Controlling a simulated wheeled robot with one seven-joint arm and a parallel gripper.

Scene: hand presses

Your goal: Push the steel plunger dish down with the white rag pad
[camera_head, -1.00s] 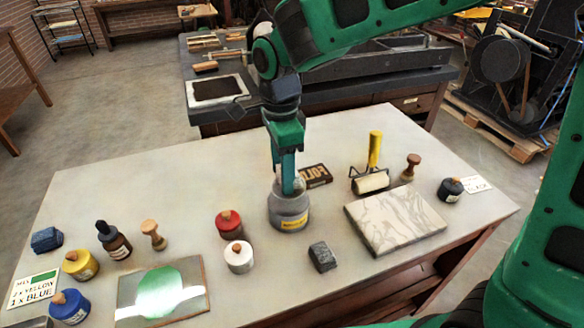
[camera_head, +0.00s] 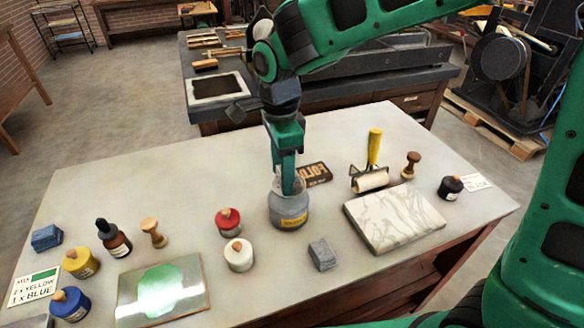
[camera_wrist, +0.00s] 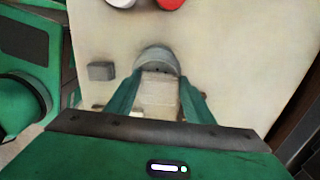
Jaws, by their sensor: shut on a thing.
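My gripper (camera_head: 287,188) points straight down at the top of the can. In the wrist view my gripper's fingers (camera_wrist: 158,98) are shut on the white rag pad (camera_wrist: 158,92), which lies between them. The round grey rim of the steel dish (camera_wrist: 156,58) shows just past the pad. The fingers and pad hide most of the dish, so I cannot tell how far down it sits.
A red-lidded jar (camera_head: 228,222) and a white jar (camera_head: 239,256) stand left of the can. A grey block (camera_head: 322,255) lies in front, a dark FOLD box (camera_head: 314,174) behind. A marble slab (camera_head: 395,219) and a roller (camera_head: 370,180) lie to the right.

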